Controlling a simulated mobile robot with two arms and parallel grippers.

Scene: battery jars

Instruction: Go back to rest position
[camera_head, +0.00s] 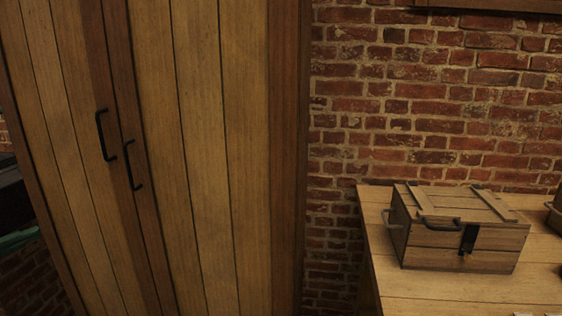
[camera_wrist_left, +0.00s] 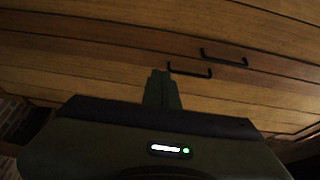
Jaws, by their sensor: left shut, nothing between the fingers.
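My left gripper (camera_wrist_left: 161,76) shows in the left wrist view. Its fingers are together, with nothing between them. Behind the fingers, a wooden cabinet (camera_wrist_left: 90,65) with two dark handles fills most of that view. The same cabinet (camera_head: 215,130) stands on the left of the head view, with both doors closed. I see no gripper fingers in the head view. My right gripper is in neither view.
A wooden table (camera_head: 440,290) stands at the lower right of the head view, carrying a closed wooden crate (camera_head: 450,240) with a dark latch. A brick wall (camera_head: 420,120) stands behind it. Dark objects (camera_head: 12,195) show at the left edge.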

